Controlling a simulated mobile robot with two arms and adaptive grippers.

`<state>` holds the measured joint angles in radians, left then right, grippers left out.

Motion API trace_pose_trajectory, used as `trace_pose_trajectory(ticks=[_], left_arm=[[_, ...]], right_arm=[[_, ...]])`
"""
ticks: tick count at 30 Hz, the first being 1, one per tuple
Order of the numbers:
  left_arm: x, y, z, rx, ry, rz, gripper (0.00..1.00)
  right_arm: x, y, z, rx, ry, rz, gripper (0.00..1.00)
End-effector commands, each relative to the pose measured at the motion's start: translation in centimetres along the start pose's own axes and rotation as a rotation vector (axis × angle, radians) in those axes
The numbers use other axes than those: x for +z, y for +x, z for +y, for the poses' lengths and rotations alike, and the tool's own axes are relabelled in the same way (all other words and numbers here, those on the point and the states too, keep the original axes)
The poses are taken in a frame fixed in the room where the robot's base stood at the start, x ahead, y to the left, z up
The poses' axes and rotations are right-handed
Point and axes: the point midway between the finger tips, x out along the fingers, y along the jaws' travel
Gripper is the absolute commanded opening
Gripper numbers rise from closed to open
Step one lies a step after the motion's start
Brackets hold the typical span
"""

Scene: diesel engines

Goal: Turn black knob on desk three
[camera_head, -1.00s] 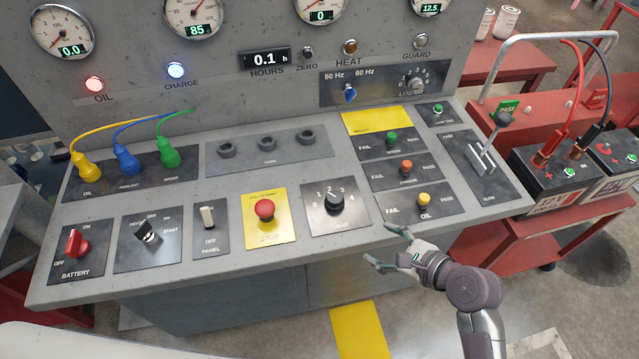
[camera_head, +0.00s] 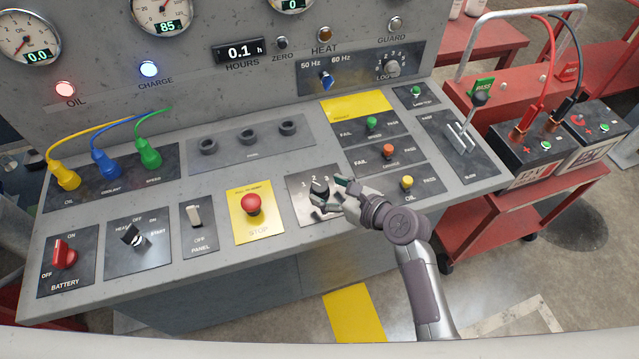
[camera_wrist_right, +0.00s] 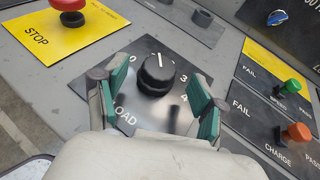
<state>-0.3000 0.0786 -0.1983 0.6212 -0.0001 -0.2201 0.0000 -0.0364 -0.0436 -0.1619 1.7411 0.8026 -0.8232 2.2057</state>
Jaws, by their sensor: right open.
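The black knob (camera_head: 319,188) stands on a dark plate numbered around its edge, right of the stop button on the grey desk. It also shows in the right wrist view (camera_wrist_right: 157,75), on a plate marked LOAD, with its white pointer line toward the far side. My right gripper (camera_head: 332,195) is open at the plate, partly covering it in the head view. In the right wrist view its two green-padded fingers (camera_wrist_right: 160,95) are spread to the left and right of the knob, apart from it. My left gripper is not in view.
A red stop button (camera_head: 253,204) on a yellow plate is left of the knob. Orange (camera_head: 388,151), green (camera_head: 371,122) and yellow (camera_head: 407,181) buttons are to the right. A red battery switch (camera_head: 65,254) is at far left. Red carts with batteries (camera_head: 545,147) stand right of the desk.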

Motion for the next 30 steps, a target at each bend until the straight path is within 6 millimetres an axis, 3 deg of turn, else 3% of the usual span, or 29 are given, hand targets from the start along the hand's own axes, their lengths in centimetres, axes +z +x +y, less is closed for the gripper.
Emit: trace_pose_trajectory(ticks=[7,18,27,29,30], left_arm=[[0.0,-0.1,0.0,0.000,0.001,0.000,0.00],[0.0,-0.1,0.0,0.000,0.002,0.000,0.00],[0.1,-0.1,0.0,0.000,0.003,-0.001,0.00],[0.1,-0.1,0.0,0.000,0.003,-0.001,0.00],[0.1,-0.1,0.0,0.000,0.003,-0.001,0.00]], right_arm=[[0.0,3.0,0.0,0.000,-0.002,0.001,0.70],[0.0,3.5,0.0,0.000,-0.002,0.001,0.70],[0.0,3.5,0.0,0.000,-0.002,0.001,0.20],[0.0,3.5,0.0,0.000,-0.002,0.001,0.10],[-0.1,3.5,0.0,0.000,-0.002,0.001,0.10]])
